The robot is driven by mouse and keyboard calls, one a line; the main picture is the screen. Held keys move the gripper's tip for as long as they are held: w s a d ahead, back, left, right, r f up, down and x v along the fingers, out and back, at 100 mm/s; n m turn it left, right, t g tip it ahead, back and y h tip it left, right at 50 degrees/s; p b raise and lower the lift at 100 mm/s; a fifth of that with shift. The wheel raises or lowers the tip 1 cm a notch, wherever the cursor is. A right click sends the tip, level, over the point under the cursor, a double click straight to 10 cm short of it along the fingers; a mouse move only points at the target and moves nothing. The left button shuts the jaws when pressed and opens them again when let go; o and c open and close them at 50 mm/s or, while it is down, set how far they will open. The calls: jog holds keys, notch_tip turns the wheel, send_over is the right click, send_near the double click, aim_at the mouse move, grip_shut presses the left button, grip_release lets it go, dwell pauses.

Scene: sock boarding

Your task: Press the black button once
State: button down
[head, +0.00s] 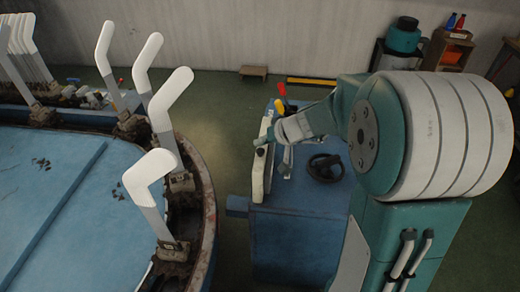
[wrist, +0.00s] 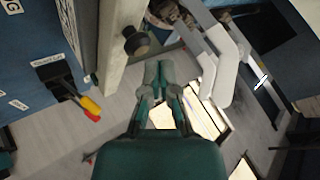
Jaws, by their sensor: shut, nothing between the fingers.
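The black button (wrist: 136,40) is a round dark knob on the pale upright panel (wrist: 112,55) in the wrist view. In the head view the black button (head: 260,152) shows small near the top of the white panel (head: 259,180), on the left side of the blue console (head: 290,225). My gripper (wrist: 159,66) is shut and empty, with its fingertips together. In the wrist view its tips are just below and right of the button, with a small gap in the picture. In the head view my gripper (head: 264,139) is close above the button; contact cannot be told.
White sock forms (head: 150,172) stand along the rim of the round blue table (head: 75,220) to the left; some also show in the wrist view (wrist: 222,70). A red-and-yellow lever (wrist: 88,107) and a black handwheel (head: 326,167) are on the console. Floor separates table and console.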

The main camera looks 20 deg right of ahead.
aim_at(261, 151)
jog(key=shift+f, duration=0.35)
jog(key=shift+s+f, duration=0.1)
jog(key=shift+f, duration=0.6)
dwell(1.1)
jog(key=shift+r, duration=1.1)
jog(key=shift+r, duration=2.5)
